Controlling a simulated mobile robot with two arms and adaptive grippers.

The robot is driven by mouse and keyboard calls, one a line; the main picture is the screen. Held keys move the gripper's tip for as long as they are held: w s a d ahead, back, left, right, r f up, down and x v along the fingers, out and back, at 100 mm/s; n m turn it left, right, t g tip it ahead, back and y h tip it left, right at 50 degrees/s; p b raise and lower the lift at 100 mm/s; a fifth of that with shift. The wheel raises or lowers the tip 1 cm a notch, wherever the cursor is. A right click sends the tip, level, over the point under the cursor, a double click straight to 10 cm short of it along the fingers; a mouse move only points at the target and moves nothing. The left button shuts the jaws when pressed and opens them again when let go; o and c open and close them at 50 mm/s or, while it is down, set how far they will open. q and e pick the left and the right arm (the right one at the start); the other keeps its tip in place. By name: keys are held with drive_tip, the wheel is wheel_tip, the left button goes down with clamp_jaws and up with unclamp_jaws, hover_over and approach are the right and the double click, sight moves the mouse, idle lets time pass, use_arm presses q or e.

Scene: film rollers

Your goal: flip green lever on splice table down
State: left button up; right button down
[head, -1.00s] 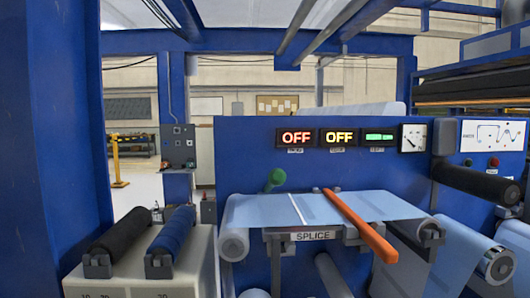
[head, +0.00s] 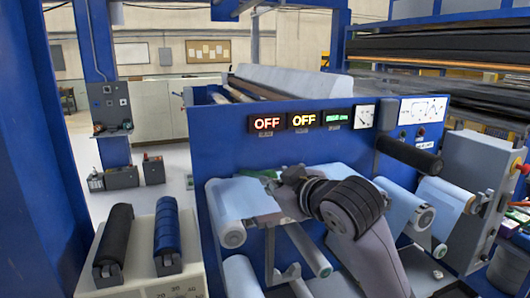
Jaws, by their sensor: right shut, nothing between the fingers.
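The splice table (head: 234,199) with its pale blue film sits in front of the blue machine panel. My right gripper (head: 287,192) is over the middle of the table, at the end of my dark grey arm that comes up from the lower right. It is shut and empty. A small bit of the green lever (head: 267,174) shows just left of the gripper, at the table's back edge. The rest of the lever is hidden, so its tilt and any contact cannot be told. The orange bar and the SPLICE label are covered by my arm. My left gripper is out of view.
Two OFF displays (head: 265,123), a green display (head: 338,118) and a gauge (head: 364,116) are on the panel. A black roller (head: 408,153) juts out at right. A stand with a black roll (head: 115,240) and a blue roll (head: 167,232) is at lower left.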

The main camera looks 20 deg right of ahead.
wheel_tip(320, 180, up, 7)
drive_tip(key=d+t, duration=0.1)
drive_tip(key=p, duration=0.5)
hover_over(266, 175)
drive_tip(key=w+a, duration=0.2)
drive_tip(key=f, duration=0.2)
drive_tip(key=shift+s+d+f+n+p, duration=0.15)
drive_tip(key=shift+s+d+f+p, duration=0.2)
drive_tip(key=shift+s+d+f, duration=0.3)
drive_tip(key=shift+s+d+f+n+p, duration=0.15)
drive_tip(key=shift+s+d+f+p, duration=0.2)
drive_tip(key=shift+f, duration=0.35)
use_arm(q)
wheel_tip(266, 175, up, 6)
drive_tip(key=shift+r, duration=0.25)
use_arm(e)
drive_tip(key=shift+w+a, duration=0.1)
